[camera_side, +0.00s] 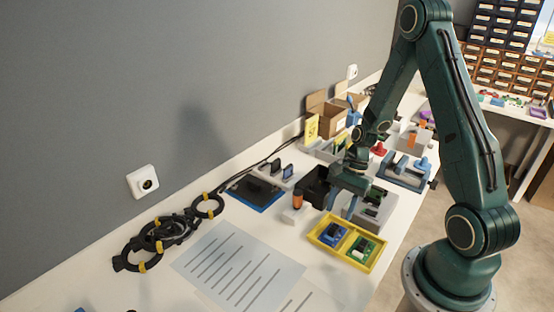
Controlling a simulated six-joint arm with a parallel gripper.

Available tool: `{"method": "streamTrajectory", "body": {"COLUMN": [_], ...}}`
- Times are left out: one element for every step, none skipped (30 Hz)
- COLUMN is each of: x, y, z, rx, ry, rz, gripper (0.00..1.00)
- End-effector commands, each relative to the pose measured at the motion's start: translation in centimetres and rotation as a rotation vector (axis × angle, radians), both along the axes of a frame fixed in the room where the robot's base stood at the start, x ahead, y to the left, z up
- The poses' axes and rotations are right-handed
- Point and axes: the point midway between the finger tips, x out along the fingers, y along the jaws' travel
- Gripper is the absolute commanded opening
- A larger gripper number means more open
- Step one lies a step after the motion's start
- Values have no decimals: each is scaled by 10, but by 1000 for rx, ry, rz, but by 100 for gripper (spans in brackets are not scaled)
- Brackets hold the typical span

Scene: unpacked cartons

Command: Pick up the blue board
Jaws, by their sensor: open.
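The blue board (333,234) lies in the left half of a shallow yellow tray (376,263) near the front edge of the table. A green board (361,249) lies to its right in the same tray. My gripper (335,200) is open, behind and above the tray, apart from the blue board. Its fingers are small and dark here, and I cannot make out their exact gap. Nothing shows held in it. The blue board's top is in plain view.
Grey holders (378,209) stand just behind the tray. A dark panel on a blue mat (256,191), black cable coils (158,236) and printed sheets (237,262) lie to the left. An open carton (327,117) stands farther back.

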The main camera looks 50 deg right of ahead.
Motion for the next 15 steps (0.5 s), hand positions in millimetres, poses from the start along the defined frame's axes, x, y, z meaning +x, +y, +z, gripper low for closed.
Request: {"method": "streamTrajectory", "body": {"x": [0,0,0,0,0,0,0,0,0,0,0,0,-1,-1,-1], "y": [2,2,2,3,3,3,3,3,3,3,3,3,4,5,6], "z": [-3,-4,-5,-6,-6,-6,-6,-6,-6,-6,-7,-8,-9,-11,-13], "rx": [1,1,0,0,0,0,-1,-1,-1,0,0,0,0,1,1], "ry": [2,2,1,1,1,1,0,0,1,1,1,1,2,2,3], "rz": [1,1,0,0,0,0,0,0,0,0,0,0,1,1,1], "gripper": [44,44,44,44,44,44,44,44,44,44,44,44,44,44,44]}}
